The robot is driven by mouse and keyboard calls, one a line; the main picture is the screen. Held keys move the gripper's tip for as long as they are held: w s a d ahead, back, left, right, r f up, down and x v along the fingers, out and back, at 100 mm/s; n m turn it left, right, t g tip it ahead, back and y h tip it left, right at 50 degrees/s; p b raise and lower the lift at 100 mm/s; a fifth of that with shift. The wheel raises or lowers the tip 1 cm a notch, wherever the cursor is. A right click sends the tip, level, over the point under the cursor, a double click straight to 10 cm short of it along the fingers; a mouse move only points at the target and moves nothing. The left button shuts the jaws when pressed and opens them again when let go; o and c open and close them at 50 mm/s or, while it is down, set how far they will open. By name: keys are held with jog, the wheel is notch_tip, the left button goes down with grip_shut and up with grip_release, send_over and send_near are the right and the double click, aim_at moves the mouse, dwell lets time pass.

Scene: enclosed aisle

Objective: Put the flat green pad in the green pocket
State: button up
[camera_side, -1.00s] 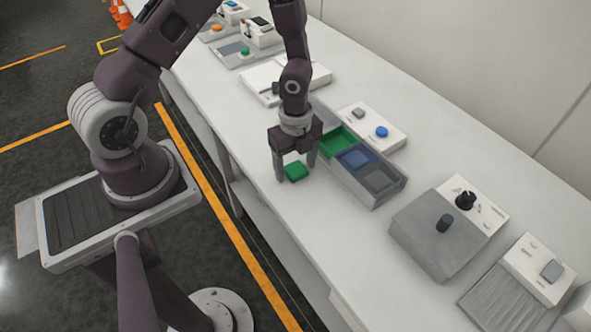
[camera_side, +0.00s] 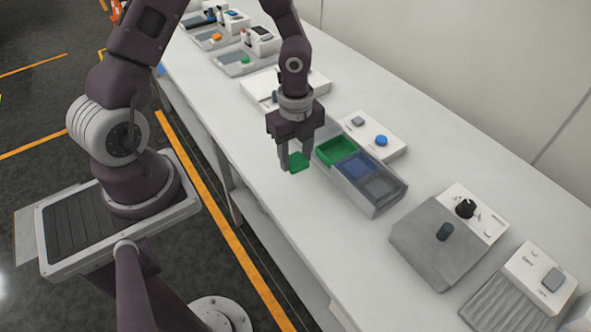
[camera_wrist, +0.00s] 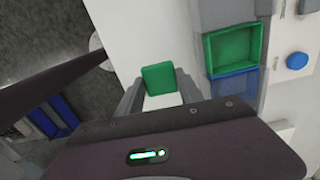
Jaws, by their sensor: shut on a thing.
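The flat green pad (camera_side: 298,161) is held between the fingers of my gripper (camera_side: 296,165), a little above the white bench top. In the wrist view the pad (camera_wrist: 159,78) sits between the two grey fingertips. The green pocket (camera_side: 335,150) is the end compartment of a grey tray, just right of my gripper in the side view. It shows in the wrist view as an empty green-lined box (camera_wrist: 233,48), to the right of the pad and apart from it.
The same tray has a blue pocket (camera_side: 357,166) and a grey pocket (camera_side: 379,187). Behind it is a white panel with a blue button (camera_side: 381,140). A grey box with a knob (camera_side: 437,236) stands to the right. Bare bench lies in front of the tray.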

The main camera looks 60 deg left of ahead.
aim_at(297, 159)
jog(key=r, duration=0.3)
jog(key=shift+w+r, duration=0.15)
jog(key=shift+w, duration=0.05)
jog(key=w+r, duration=0.3)
jog(key=w, duration=0.9)
jog(key=shift+n, duration=0.3)
jog(key=shift+w+a+f, duration=0.1)
jog(key=shift+w+f, duration=0.05)
jog(key=shift+f, duration=1.85)
jog(key=shift+w+a+f, duration=0.1)
jog(key=shift+w+f, duration=0.05)
jog(key=shift+f, duration=1.8)
jog(key=o, duration=1.4)
jog(key=shift+o, duration=0.2)
